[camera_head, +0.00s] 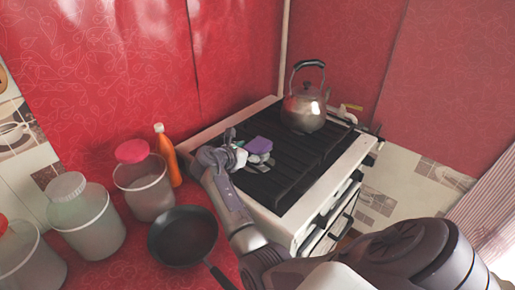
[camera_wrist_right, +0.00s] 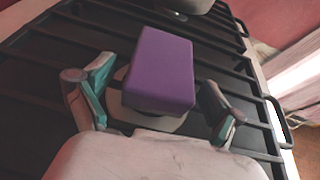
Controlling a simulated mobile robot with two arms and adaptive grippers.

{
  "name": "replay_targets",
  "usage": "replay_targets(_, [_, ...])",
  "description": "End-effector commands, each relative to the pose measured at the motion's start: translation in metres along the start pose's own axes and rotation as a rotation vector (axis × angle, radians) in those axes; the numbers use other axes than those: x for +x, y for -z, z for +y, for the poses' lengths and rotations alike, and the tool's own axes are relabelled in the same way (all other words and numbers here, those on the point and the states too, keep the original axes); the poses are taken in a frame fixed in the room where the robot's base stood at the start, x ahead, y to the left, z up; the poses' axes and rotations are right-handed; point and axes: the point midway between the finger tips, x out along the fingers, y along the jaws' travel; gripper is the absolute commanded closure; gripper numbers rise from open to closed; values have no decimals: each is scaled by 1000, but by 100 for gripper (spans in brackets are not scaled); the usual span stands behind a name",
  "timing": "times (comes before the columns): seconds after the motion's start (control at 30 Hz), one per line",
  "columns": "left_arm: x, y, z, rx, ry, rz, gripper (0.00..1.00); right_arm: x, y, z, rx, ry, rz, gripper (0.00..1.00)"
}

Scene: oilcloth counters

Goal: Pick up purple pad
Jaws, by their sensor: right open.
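The purple pad (camera_head: 259,145) is a small block on the black stove grate in the head view. In the right wrist view the purple pad (camera_wrist_right: 161,71) lies just ahead of my palm, between my fingers. Under its near end is a pale rounded shape that I cannot make out clearly. My right gripper (camera_head: 250,160) reaches in over the grate right at the pad. In the wrist view my right gripper (camera_wrist_right: 157,105) is open, with one finger on each side of the pad and a gap on both sides. My left gripper is not in view.
A metal kettle (camera_head: 304,108) stands on the stove (camera_head: 285,190) behind the pad. An orange bottle (camera_head: 167,155), several lidded jars (camera_head: 147,188) and a dark frying pan (camera_head: 182,236) stand on the red counter at left. Raised grate bars (camera_wrist_right: 255,107) surround the pad.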

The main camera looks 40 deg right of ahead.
Motion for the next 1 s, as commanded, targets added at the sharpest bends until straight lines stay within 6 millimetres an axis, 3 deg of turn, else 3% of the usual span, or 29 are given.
replay_targets(0.17, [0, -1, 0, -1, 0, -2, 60, 0, 0, 0, 0, -1, 0, 10])
replay_targets(0.43, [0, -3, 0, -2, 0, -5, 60, -1, 0, 0, 0, 0, 0, 52])
replay_targets(0.77, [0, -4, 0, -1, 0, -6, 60, -1, -1, 0, 0, -1, 0, 52])
replay_targets(1.0, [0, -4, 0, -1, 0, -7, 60, -9, -20, 1, 5, -3, -1, 52])
